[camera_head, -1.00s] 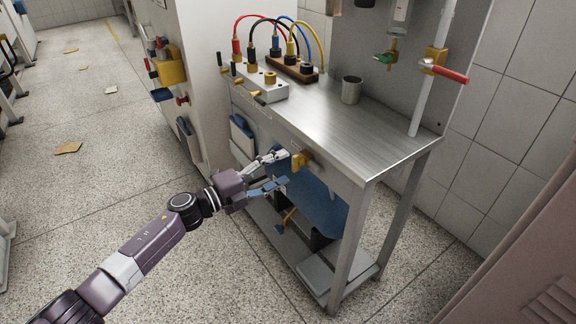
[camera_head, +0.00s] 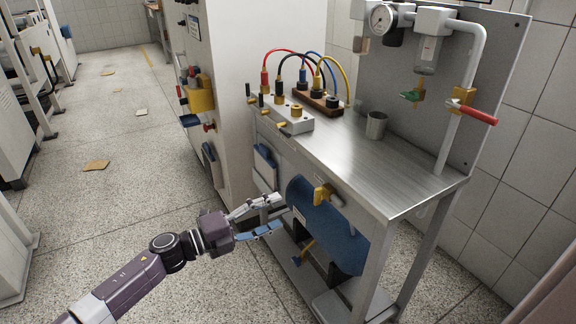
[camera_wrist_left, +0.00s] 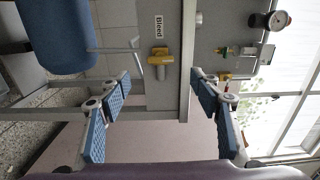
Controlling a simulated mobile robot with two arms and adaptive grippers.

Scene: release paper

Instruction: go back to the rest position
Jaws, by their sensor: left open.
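My left gripper (camera_head: 272,215) is open and empty in front of the steel bench's front side in the head view. Its blue-padded fingers also show spread apart in the left wrist view (camera_wrist_left: 160,112). A yellow valve handle (camera_head: 323,194) sits on the bench front, just right of the fingertips. In the left wrist view the yellow handle (camera_wrist_left: 160,57) appears beyond the gap between the fingers, beside a "Bleed" label (camera_wrist_left: 158,26). A blue tank (camera_head: 325,225) is under the bench top. My right gripper is not in view.
The steel bench top (camera_head: 345,155) carries a metal cup (camera_head: 376,125) and a block with coloured cables (camera_head: 318,99). A pipe with a red-handled valve (camera_head: 472,110) and a gauge (camera_head: 382,18) stand behind. A white cabinet (camera_head: 260,50) is at left. Open floor (camera_head: 110,190) lies left, with brown scraps.

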